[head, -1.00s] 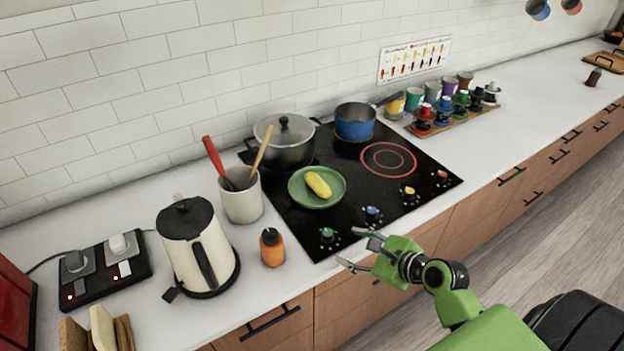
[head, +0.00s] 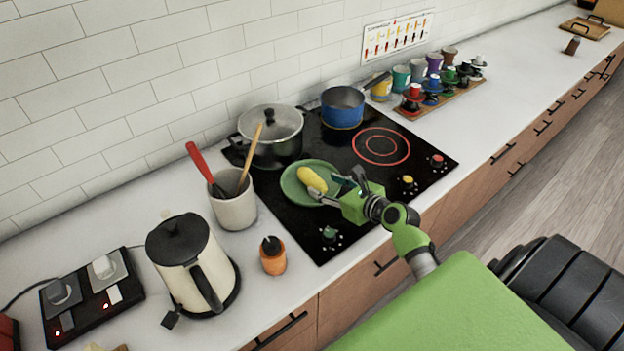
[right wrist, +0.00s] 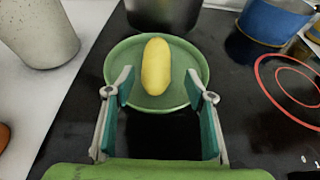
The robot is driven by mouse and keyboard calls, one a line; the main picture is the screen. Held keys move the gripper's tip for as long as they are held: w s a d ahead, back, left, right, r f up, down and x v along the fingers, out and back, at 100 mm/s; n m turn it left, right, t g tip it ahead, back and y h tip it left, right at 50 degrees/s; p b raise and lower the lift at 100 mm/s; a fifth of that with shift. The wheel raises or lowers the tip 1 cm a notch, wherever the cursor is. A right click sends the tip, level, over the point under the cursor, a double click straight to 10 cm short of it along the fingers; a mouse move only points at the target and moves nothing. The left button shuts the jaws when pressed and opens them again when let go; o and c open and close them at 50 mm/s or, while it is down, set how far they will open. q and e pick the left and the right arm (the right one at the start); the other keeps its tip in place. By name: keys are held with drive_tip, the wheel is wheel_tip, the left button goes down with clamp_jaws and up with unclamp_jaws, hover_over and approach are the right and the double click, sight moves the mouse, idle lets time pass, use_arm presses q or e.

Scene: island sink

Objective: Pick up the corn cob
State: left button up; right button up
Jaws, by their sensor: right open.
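The yellow corn cob (head: 312,179) lies on a green plate (head: 293,191) on the black cooktop. In the right wrist view the corn cob (right wrist: 156,67) points away from me on the plate (right wrist: 193,62). My right gripper (head: 329,190) reaches over the plate's near right edge. In the right wrist view its open fingers (right wrist: 163,88) stand apart over the near part of the plate, one to each side of the cob's near end. Nothing is between the fingertips except the view of the cob's near end. My left gripper is not in view.
A lidded pot (head: 271,136) and a blue pot (head: 342,107) stand behind the plate. The cooktop (head: 372,170) has a bare ring at right.

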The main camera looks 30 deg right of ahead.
sight(321, 183)
drive_tip(key=w, duration=0.2)
drive_tip(key=w+p, duration=0.1)
drive_tip(key=shift+a+f, duration=0.25)
drive_tip(key=shift+a, duration=0.1)
drive_tip(key=shift+x, duration=1.15)
drive_tip(key=shift+w+a+f, duration=0.15)
drive_tip(key=shift+w+f, duration=0.1)
drive_tip(key=shift+w, duration=0.1)
drive_tip(key=shift+w+f, duration=0.1)
drive_tip(key=shift+c, duration=1.2)
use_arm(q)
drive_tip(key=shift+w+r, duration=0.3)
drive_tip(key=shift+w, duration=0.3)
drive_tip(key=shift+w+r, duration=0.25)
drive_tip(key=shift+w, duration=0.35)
use_arm(e)
drive_tip(key=c, duration=1.1)
